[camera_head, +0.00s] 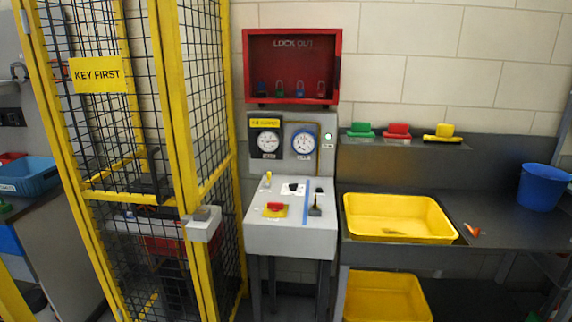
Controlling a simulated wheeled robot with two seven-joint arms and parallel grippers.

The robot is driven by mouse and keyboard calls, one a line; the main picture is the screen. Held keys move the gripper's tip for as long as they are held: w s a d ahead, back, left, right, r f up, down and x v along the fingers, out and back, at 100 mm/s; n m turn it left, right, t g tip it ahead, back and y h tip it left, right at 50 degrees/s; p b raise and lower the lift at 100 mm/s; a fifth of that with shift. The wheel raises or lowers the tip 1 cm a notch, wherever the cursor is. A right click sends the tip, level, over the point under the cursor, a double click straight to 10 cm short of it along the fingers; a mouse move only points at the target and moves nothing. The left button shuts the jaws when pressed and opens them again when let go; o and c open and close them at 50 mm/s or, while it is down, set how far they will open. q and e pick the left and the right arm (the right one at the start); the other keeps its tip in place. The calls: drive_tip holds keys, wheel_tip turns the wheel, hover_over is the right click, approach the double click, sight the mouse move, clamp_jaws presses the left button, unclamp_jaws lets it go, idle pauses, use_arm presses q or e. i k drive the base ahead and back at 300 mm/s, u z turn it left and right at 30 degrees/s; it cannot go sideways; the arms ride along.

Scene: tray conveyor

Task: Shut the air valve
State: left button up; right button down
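A light grey console (262,240) stands in the middle, below a panel with two gauges. On its top are a red handle on a yellow plate (274,211), a dark upright lever (316,204), a small yellow-topped part (267,178) and a black part on a white plate (293,189). A blue strip (306,200) runs between the dark lever and the red handle. I cannot tell which of these is the air valve, or its position. The left gauge (268,142) and blue-rimmed right gauge (303,141) are too small to read. Neither gripper is in view.
A yellow mesh cage with a "KEY FIRST" sign (97,75) stands left of the console. A red "LOCK OUT" box (248,70) with several padlocks hangs above. At right, a grey bench holds a yellow tray (396,240) and a blue bucket (541,188).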

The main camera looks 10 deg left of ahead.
sight(267, 185)
drive_tip(key=u, duration=0.1)
drive_tip(key=i, duration=1)
drive_tip(key=u, duration=0.8)
drive_tip(key=i, duration=1.35)
drive_tip(key=u, duration=0.05)
